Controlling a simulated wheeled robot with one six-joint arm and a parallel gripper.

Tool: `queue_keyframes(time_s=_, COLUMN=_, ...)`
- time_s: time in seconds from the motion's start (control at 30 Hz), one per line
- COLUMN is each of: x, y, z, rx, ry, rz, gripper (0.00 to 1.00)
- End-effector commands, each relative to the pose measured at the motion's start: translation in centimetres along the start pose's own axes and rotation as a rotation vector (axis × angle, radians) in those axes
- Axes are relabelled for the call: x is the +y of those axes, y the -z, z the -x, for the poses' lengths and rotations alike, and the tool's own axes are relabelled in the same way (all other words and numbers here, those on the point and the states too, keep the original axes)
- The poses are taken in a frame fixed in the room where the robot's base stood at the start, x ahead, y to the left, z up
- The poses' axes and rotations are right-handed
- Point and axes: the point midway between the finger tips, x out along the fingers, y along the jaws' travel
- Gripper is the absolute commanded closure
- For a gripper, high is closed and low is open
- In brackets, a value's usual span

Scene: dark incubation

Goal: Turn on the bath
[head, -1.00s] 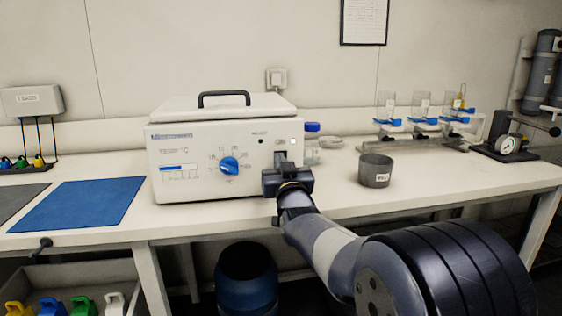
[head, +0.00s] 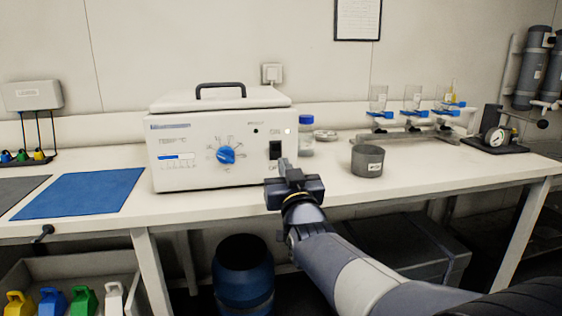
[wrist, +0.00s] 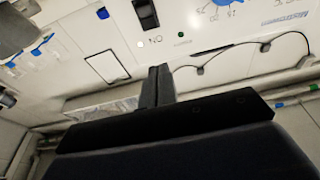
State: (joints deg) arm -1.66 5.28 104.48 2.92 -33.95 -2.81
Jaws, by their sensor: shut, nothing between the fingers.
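The bath (head: 205,180) is a white box with a lid and black handle, standing on the bench. Its front has a blue dial (head: 226,155) and a black rocker switch (head: 275,150) at the right. The switch also shows in the wrist view (wrist: 146,14), along with a small green dot (wrist: 181,34) and a label reading ON; I cannot tell whether the dot is lit. My gripper (head: 284,164) is shut and empty, just below and in front of the switch, apparently apart from it. In the wrist view its fingers (wrist: 157,74) are together. The switch's position is unclear.
A blue-capped bottle (head: 306,140) stands right of the bath, and a grey cup (head: 367,160) farther right. A blue mat (head: 80,195) lies at the left. A glassware rack (head: 415,130) stands at the back right.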

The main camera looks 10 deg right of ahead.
Motion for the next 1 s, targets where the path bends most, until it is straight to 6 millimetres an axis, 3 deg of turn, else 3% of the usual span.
queue_keyframes(time_s=0.2, x=0.0, y=0.6, z=2.3, rx=0.001, ry=0.000, rz=0.000, gripper=1.00)
queue_keyframes(time_s=0.43, x=0.0, y=0.7, z=2.9, rx=0.000, ry=0.000, rz=0.000, gripper=1.00)
queue_keyframes(time_s=0.77, x=0.0, y=0.6, z=2.6, rx=0.000, ry=0.000, rz=0.000, gripper=1.00)
queue_keyframes(time_s=1.0, x=0.0, y=-0.1, z=0.2, rx=-0.002, ry=0.000, rz=0.000, gripper=1.00)
